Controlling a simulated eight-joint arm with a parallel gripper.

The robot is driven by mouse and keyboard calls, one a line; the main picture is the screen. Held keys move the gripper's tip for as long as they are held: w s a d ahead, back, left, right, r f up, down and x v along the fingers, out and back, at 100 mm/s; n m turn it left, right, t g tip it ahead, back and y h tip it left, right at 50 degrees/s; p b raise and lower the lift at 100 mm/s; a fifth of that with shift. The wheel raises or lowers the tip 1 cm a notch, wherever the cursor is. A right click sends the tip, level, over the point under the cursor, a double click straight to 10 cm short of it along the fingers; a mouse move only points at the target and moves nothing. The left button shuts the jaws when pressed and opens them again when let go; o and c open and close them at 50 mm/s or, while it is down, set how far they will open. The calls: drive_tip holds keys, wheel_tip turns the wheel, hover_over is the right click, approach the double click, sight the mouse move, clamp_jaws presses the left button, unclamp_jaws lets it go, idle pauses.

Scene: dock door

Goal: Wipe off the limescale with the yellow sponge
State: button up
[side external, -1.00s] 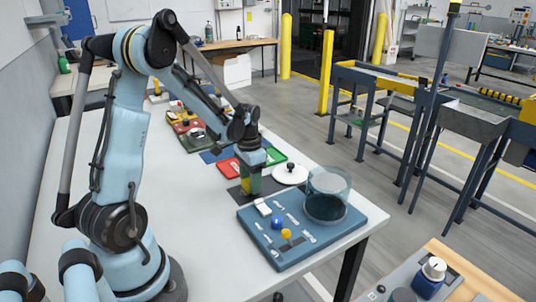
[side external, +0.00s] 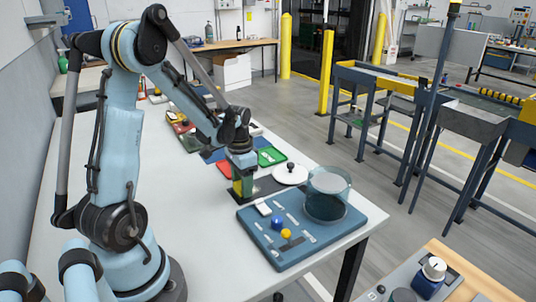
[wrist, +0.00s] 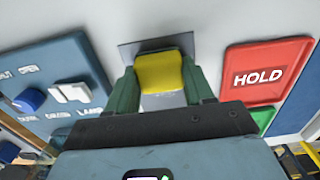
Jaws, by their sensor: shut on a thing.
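My gripper (side external: 243,187) points down at the dark flat plate (side external: 265,186) on the white bench. In the wrist view its two green fingers (wrist: 159,78) are shut on the yellow sponge (wrist: 160,70), one on each side. The sponge is at the dark plate (wrist: 129,50), covering much of it; I cannot tell whether it touches. A pale patch shows between the fingers below the sponge; I cannot tell whether it is limescale. The sponge is mostly hidden by the fingers in the side view.
A blue panel (side external: 272,256) with knobs, switches and a clear cylinder (side external: 328,193) stands to the right. Red (wrist: 265,68) and green pads are close beside the gripper. The bench front is clear.

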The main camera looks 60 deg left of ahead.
sight(238, 185)
drive_tip(key=shift+s, duration=0.5)
drive_tip(key=shift+s+r, duration=0.15)
drive_tip(key=shift+r, duration=3.9)
drive_tip(key=shift+f, duration=0.15)
